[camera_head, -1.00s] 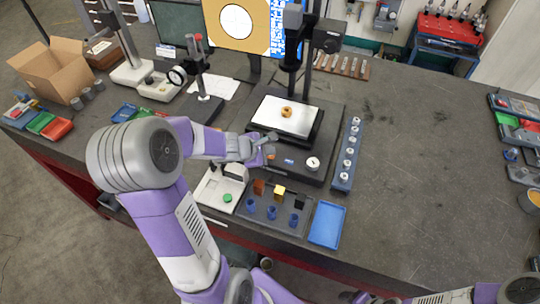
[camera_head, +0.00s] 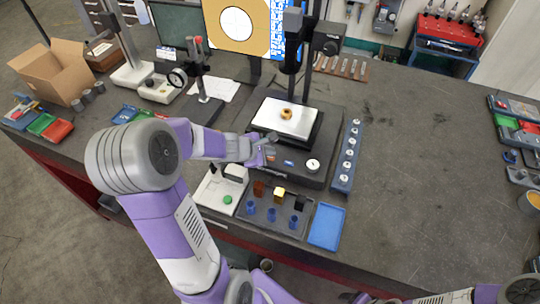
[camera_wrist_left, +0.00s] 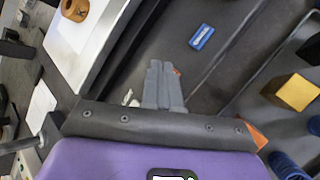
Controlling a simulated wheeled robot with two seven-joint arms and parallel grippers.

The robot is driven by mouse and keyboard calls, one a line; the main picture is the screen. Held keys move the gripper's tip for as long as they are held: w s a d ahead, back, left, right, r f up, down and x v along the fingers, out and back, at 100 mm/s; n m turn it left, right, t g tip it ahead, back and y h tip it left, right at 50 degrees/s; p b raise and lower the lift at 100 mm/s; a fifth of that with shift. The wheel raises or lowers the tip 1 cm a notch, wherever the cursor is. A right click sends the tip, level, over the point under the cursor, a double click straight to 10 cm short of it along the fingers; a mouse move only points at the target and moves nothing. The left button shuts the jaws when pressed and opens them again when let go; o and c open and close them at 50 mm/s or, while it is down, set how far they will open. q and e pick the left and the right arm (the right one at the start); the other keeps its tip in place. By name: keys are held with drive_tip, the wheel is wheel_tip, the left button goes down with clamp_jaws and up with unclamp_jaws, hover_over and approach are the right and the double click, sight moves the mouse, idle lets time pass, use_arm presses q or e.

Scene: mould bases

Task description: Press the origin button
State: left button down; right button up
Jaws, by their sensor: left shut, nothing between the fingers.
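The measuring stand has a dark base (camera_head: 328,143) with a white stage plate (camera_head: 285,117) and a brass ring (camera_head: 286,113) on it. My left gripper (camera_head: 271,139) is at the front left of this base. Its fingers are shut and empty. In the left wrist view the closed fingers (camera_wrist_left: 165,68) point over the dark base, with a small orange-red part (camera_wrist_left: 177,71) just behind their tips, mostly hidden. I cannot tell whether the fingers touch it. A small blue display (camera_wrist_left: 202,36) lies beyond the tips. My right arm shows at the bottom right, its gripper unclear.
A round white dial (camera_head: 312,165) sits at the base's front right. A blue rack (camera_head: 347,158) with several white pieces stands right of it. In front are a dark tray (camera_head: 262,228) with blocks and blue parts, and a blue tray (camera_head: 326,226). The table's right middle is clear.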

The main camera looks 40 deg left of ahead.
use_arm(q)
drive_tip(key=shift+r, duration=0.3)
wheel_tip(320, 180, up, 5)
drive_tip(key=p, duration=0.4)
drive_tip(key=shift+f, duration=0.1)
idle(0.8)
